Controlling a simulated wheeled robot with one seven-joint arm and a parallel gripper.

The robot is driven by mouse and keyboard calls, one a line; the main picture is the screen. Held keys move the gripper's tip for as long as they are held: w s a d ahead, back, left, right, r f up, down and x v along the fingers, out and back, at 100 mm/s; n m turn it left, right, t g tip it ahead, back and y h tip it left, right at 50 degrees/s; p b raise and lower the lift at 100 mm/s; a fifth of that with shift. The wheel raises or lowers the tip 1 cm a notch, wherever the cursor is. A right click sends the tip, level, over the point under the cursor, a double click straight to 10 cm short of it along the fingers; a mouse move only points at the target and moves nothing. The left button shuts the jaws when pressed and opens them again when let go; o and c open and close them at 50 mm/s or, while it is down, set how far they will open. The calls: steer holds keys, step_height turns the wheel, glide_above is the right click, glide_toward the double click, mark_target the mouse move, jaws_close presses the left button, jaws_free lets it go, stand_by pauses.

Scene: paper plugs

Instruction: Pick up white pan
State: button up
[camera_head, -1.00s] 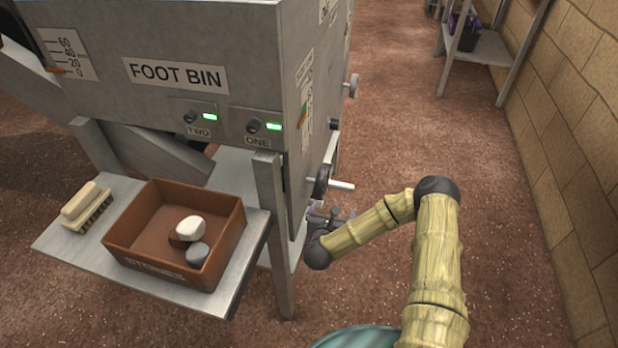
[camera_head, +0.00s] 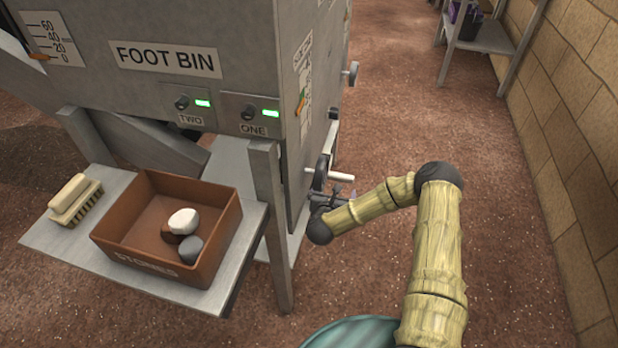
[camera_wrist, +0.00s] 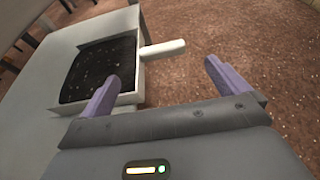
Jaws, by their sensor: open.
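The white pan (camera_wrist: 141,72) shows in the wrist view as a square, white-rimmed tray with dark, speckled contents. It sits on a grey metal shelf (camera_wrist: 45,85), and its short white handle (camera_wrist: 165,48) sticks out to the right past the shelf edge. In the head view, a white rod beside the bin (camera_head: 341,177) looks like this handle; the pan's body is hidden there. My gripper (camera_wrist: 161,70) is open and empty. In the wrist view its left purple finger overlaps the pan's near corner, and its right finger is over the floor. The handle lies between and beyond the fingertips.
The grey foot bin (camera_head: 240,60) stands left of my arm. A brown stones box (camera_head: 125,205) and a brush (camera_head: 75,198) rest on a metal side shelf (camera_head: 60,240). A brick wall (camera_head: 570,130) runs along the right.

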steer(key=b, duration=0.3)
glide_toward(340, 176)
steer(key=w+d, duration=0.1)
steer(key=w, duration=0.3)
steer(key=shift+s+d+f, duration=0.1)
steer(key=shift+d+f, duration=0.05)
steer(key=shift+f, duration=0.15)
steer(key=shift+d, duration=0.1)
steer(key=b+x, duration=0.1)
steer(key=x, duration=0.1)
steer(key=f+b+x, duration=0.1)
steer(key=b+x, duration=0.1)
steer(key=x, duration=0.1)
steer(key=shift+s+a, duration=0.15)
steer(key=shift+a, duration=0.05)
steer(key=shift+r, duration=0.15)
steer(key=shift+d, duration=0.1)
steer(key=c, duration=0.7)
